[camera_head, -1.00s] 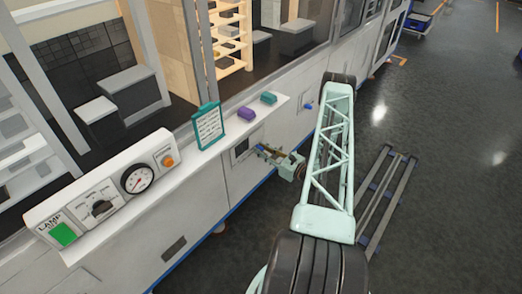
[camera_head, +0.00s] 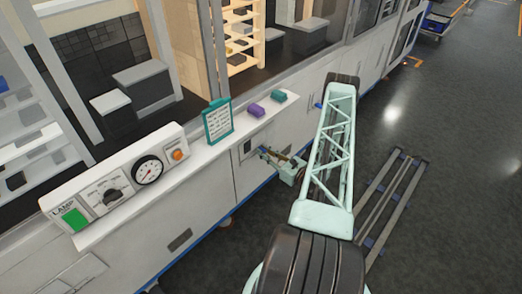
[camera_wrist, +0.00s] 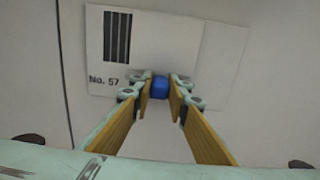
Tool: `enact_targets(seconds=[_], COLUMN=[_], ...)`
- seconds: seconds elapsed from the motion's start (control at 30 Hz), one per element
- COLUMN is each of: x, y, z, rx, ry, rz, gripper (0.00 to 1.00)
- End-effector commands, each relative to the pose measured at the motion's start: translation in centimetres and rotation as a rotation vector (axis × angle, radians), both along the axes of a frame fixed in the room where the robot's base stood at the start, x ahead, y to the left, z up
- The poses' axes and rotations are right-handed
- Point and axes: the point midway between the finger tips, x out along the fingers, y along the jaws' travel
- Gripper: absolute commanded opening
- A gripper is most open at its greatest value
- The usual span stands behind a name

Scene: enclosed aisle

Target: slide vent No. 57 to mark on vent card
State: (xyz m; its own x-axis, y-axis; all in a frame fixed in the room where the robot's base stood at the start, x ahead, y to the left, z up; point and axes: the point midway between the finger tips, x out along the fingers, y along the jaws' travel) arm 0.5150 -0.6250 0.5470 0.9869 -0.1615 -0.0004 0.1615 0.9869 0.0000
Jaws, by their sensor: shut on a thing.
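Vent No. 57 is a pale plate (camera_wrist: 160,40) with dark vertical slats and the label "No. 57" at its left in the wrist view. A blue knob (camera_wrist: 160,87) is at its lower edge. My gripper (camera_wrist: 160,92) is shut on this knob, with one finger on each side. In the head view my gripper (camera_head: 272,158) reaches the wall panel below the ledge, and the vent is small and partly hidden there. A teal clipboard card (camera_head: 218,121) stands on the ledge; its writing is too small to read.
A metal rail frame (camera_head: 393,205) lies on the floor at right. Open floor extends beyond it.

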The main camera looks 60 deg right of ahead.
Motion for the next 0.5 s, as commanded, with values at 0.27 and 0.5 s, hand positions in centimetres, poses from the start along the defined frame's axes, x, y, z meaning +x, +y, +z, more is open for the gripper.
enact_targets(seconds=[0.27, 0.5], x=[0.06, 0.06], y=[0.01, 0.0], z=[-0.02, -0.01], rx=[0.0, 0.0], ry=[0.0, 0.0], rz=[0.001, 0.001], gripper=[0.22, 0.3])
